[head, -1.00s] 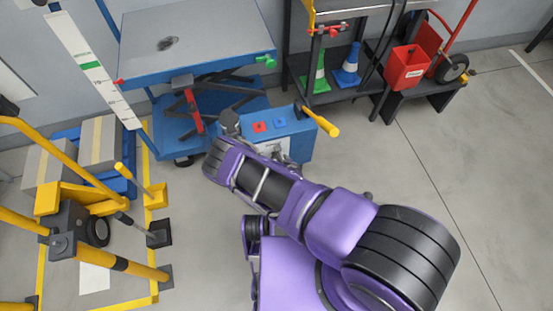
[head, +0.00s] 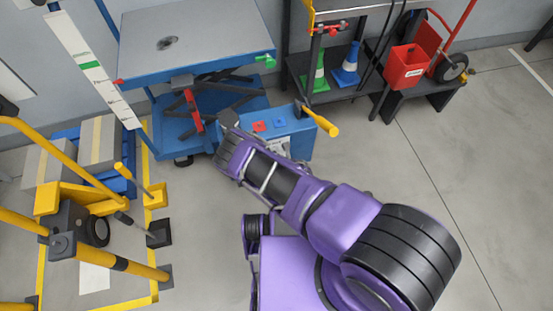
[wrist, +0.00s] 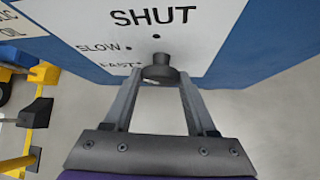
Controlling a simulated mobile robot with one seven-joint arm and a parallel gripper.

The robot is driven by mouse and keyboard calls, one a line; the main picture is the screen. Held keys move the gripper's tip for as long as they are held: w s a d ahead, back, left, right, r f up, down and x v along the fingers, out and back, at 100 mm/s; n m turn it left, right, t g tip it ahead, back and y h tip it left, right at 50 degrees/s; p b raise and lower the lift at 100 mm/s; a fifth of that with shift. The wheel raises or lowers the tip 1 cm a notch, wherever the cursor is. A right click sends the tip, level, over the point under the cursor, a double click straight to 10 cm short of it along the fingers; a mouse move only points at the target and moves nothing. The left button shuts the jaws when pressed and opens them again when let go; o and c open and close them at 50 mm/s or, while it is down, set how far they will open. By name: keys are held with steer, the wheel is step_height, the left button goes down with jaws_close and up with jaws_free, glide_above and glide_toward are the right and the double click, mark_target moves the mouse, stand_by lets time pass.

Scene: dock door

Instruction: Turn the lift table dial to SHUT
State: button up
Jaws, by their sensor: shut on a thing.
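The lift table dial (wrist: 160,72) is a small dark knob on a white panel (wrist: 185,35) in the wrist view. SHUT is printed above it with a dot, and SLOW and FAST with their dots are to its left. The dial's pointer mark cannot be made out. My gripper (wrist: 160,80) has its two fingers closed on the sides of the dial. In the head view the lift table (head: 195,45) is blue with a grey top, and its blue control box (head: 300,140) is partly covered by my purple arm.
A yellow-handled lever (head: 322,122) sticks out from the box. A yellow frame machine (head: 80,190) and boxes (head: 100,140) stand at left. Floor at right is clear.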

steer(key=shift+w+d+f+m+g+y, duration=0.15)
steer(key=shift+m+y, duration=0.7)
steer(key=shift+y, duration=0.6)
steer(key=shift+w+d+r+m+g+y, duration=0.15)
steer(key=shift+m+y, duration=0.7)
steer(key=shift+y, duration=0.6)
steer(key=shift+s+f+y, duration=0.1)
steer(key=shift+y, duration=0.2)
steer(key=o, duration=1.3)
steer(key=shift+o, duration=0.2)
steer(key=shift+s, duration=0.1)
